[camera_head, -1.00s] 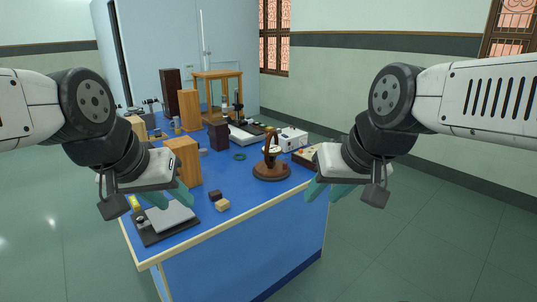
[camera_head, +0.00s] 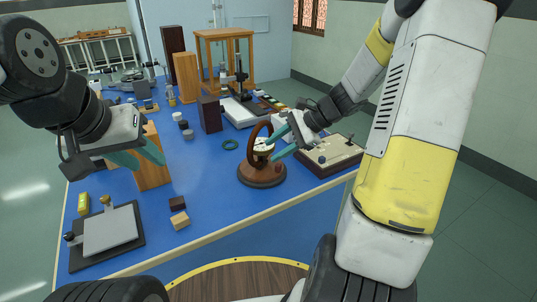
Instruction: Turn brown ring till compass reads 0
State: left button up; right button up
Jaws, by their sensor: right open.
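The brown ring (camera_head: 252,136) stands upright on a round brown wooden base (camera_head: 262,176) on the blue bench. A pale compass (camera_head: 262,147) sits inside the ring; its reading is too small to make out. My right gripper (camera_head: 270,151) is open, its teal fingers spread at the right side of the ring and compass. One finger overlaps the compass in the picture, and I cannot tell whether it touches the ring. My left gripper (camera_head: 148,164) is open and empty at the left, in front of a wooden block (camera_head: 151,176).
A control box (camera_head: 330,155) stands right of the ring, under my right arm. A green ring (camera_head: 230,145) lies to its left. Two small blocks (camera_head: 180,221) and a grey plate device (camera_head: 109,231) are at the front left. Clear blue bench (camera_head: 215,185) lies between.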

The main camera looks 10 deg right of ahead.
aim_at(281, 165)
jog(key=w+d+f+m+t, duration=0.1)
jog(key=w+d+f+m, duration=0.1)
jog(key=d+f+m, duration=0.1)
jog(key=w+d+f+m+t+y, duration=0.1)
jog(key=w+d+f+m+t, duration=0.1)
jog(key=f, duration=0.4)
jog(key=w+d+f+m+t, duration=0.1)
jog(key=w+d+f+m, duration=0.3)
jog(key=m, duration=0.2)
jog(key=shift+w+d+f+t+y, duration=0.1)
jog(key=shift+w+f+t+y, duration=0.2)
jog(key=shift+y, duration=0.1)
jog(key=shift+w+f+m, duration=0.1)
jog(key=shift+f+m, duration=0.1)
jog(key=shift+m, duration=0.1)
jog(key=x, duration=0.7)
jog(key=shift+w, duration=0.2)
grip_shut()
